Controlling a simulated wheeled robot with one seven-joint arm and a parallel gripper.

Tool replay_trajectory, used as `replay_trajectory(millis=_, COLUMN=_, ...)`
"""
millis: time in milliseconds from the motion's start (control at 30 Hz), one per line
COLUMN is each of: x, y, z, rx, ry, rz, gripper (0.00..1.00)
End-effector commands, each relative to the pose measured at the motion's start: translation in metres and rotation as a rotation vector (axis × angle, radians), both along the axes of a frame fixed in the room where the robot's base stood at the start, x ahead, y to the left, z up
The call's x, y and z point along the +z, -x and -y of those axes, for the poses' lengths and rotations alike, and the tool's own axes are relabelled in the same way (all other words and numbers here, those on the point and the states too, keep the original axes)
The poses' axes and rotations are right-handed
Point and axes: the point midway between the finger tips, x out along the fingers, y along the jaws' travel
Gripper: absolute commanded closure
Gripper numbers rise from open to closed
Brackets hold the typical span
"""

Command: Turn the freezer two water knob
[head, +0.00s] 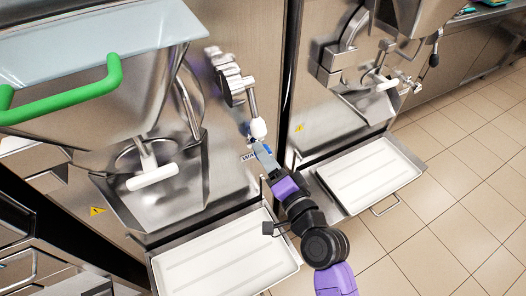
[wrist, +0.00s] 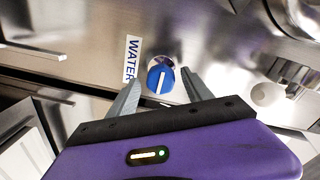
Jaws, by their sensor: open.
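The water knob (wrist: 161,79) is a round blue knob with a white pointer line, on a metal freezer front in the wrist view. A white label reading WATER (wrist: 132,58) is beside it. My gripper (wrist: 160,88) is open, with one grey finger on either side of the knob; I cannot tell whether they touch it. In the head view my gripper (head: 262,150) reaches the lower right of the left freezer (head: 225,170), at its WATER label (head: 249,156). The knob is hidden there behind the gripper.
A white tray (head: 225,262) sits below the left freezer and another tray (head: 368,176) below the right freezer (head: 310,110). A tap-like handle with a white tip (head: 257,128) hangs just above my gripper. Tiled floor (head: 440,220) is clear at right.

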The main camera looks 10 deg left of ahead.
Motion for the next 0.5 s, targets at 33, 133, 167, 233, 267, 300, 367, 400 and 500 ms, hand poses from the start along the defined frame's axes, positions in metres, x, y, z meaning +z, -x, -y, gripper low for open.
replay_trajectory(millis=33, x=-0.003, y=0.008, z=0.006, rx=-0.002, ry=0.0, rz=-0.002, gripper=0.42)
replay_trajectory(millis=133, x=-0.001, y=0.022, z=0.015, rx=-0.002, ry=-0.001, rz=-0.001, gripper=0.42)
replay_trajectory(millis=167, x=-0.001, y=0.025, z=0.017, rx=-0.002, ry=0.0, rz=-0.002, gripper=0.42)
replay_trajectory(millis=233, x=-0.001, y=0.032, z=0.022, rx=-0.001, ry=-0.001, rz=-0.001, gripper=0.42)
replay_trajectory(millis=267, x=-0.001, y=0.035, z=0.023, rx=-0.001, ry=-0.001, rz=-0.001, gripper=0.42)
replay_trajectory(millis=300, x=0.0, y=0.038, z=0.025, rx=-0.001, ry=-0.001, rz=-0.001, gripper=0.42)
replay_trajectory(millis=367, x=0.001, y=0.04, z=0.027, rx=-0.001, ry=-0.001, rz=-0.001, gripper=0.42)
replay_trajectory(millis=400, x=0.001, y=0.041, z=0.028, rx=-0.001, ry=-0.001, rz=-0.001, gripper=0.42)
replay_trajectory(millis=500, x=0.002, y=0.042, z=0.028, rx=0.0, ry=0.001, rz=-0.001, gripper=0.42)
